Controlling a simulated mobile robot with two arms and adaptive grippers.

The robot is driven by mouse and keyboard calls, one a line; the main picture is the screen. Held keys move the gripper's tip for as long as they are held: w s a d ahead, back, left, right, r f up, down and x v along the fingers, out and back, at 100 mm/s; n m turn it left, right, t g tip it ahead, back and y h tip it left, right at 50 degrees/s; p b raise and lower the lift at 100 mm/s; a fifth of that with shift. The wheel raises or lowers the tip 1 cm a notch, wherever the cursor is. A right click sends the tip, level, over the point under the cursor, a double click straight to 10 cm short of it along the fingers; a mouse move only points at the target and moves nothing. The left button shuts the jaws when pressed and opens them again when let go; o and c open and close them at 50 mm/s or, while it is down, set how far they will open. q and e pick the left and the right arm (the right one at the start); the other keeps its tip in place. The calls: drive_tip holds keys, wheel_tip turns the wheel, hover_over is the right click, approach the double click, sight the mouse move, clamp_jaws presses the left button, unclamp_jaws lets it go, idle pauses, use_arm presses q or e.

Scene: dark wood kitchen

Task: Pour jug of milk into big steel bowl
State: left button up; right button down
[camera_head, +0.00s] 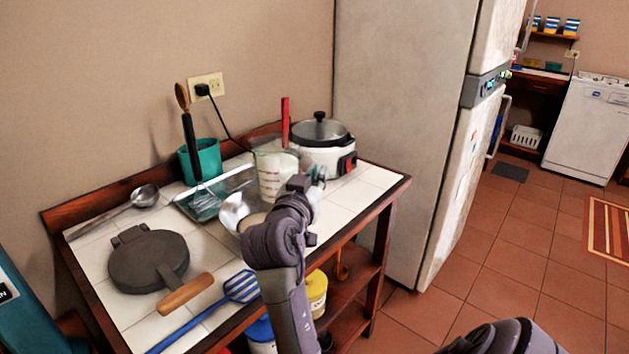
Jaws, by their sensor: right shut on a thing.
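The jug of milk (277,176), clear with red markings and white inside, is near the middle of the table. It looks about upright. My right gripper (306,182) is shut on the jug at its right side; my own wrist hides much of the fingers. The big steel bowl (233,209) is just in front and left of the jug, partly covered by my right arm. Its inside is mostly hidden, and I see no stream of milk. My left gripper is not in view.
A glass dish (203,203), a teal utensil holder (200,160), a ladle (143,195) and a rice cooker (323,160) stand around the jug. A waffle iron (149,262) and a blue spatula (240,287) lie in front. The fridge (400,120) rises right of the table.

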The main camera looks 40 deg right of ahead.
use_arm(q)
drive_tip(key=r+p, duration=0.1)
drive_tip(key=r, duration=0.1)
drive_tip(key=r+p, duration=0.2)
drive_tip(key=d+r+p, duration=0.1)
drive_tip(key=p, duration=0.1)
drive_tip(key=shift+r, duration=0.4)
use_arm(e)
drive_tip(key=r+n, duration=0.1)
drive_tip(key=s+d+n, duration=0.1)
drive_tip(key=n, duration=0.1)
drive_tip(key=shift+r, duration=0.35)
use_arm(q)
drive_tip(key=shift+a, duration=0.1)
use_arm(e)
drive_tip(key=shift+a, duration=0.1)
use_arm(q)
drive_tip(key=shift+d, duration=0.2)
use_arm(e)
drive_tip(key=shift+s+r+n, duration=0.1)
drive_tip(key=shift+r+n, duration=0.1)
drive_tip(key=shift+n, duration=0.2)
